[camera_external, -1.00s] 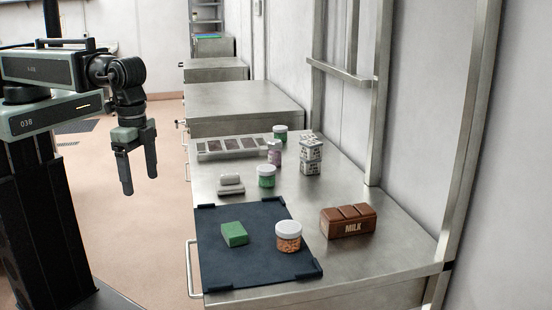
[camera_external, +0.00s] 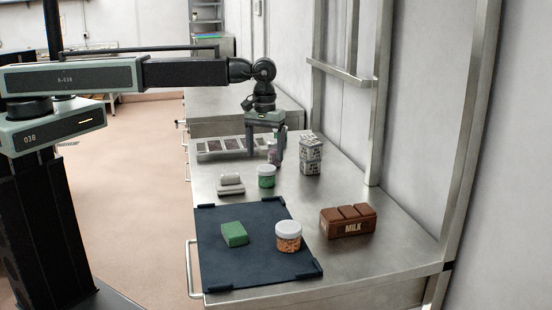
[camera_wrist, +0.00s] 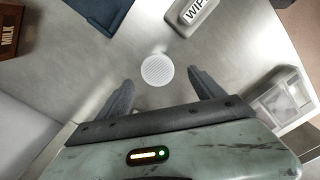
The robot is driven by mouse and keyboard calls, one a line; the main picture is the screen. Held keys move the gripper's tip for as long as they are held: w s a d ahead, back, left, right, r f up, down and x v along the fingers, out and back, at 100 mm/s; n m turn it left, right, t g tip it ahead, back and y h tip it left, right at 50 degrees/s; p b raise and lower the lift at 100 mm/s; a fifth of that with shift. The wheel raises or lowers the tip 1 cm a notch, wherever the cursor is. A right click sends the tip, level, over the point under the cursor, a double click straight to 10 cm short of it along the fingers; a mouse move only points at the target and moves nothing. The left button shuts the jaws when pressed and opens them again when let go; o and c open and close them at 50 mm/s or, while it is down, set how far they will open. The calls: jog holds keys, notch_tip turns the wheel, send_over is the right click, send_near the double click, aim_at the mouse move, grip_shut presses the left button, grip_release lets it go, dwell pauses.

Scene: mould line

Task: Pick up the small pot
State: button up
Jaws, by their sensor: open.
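Several lidded pots stand on the steel bench. One is green with a white lid (camera_external: 266,176), just behind the dark mat. A pinkish pot (camera_external: 271,153) stands behind it, partly covered by my gripper (camera_external: 266,156). An orange pot with a white lid (camera_external: 288,236) is on the mat. I cannot tell from these which is the small pot. My gripper is open and empty, pointing down over the bench. In the wrist view a round ribbed white lid (camera_wrist: 157,70) lies slightly ahead of and between my fingertips (camera_wrist: 160,82), apparently the green pot's.
On the dark mat (camera_external: 255,270) lies a green block (camera_external: 234,234). A wipes pack (camera_external: 230,184) is left of the green pot; a brown milk block (camera_external: 348,221) is at right. A patterned stack (camera_external: 311,155) and a compartment tray (camera_external: 215,148) stand farther back.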

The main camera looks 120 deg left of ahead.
aim_at(266, 168)
jog(key=f+b, duration=0.4)
jog(key=f, duration=0.1)
jog(key=f+b, duration=0.2)
jog(key=shift+w+f+b, duration=0.25)
jog(key=shift+f+b, duration=0.1)
jog(key=shift+b, duration=0.05)
jog(key=shift+r, duration=0.2)
jog(key=shift+d, duration=0.1)
jog(key=shift+c, duration=0.3)
jog(key=c, duration=1.5)
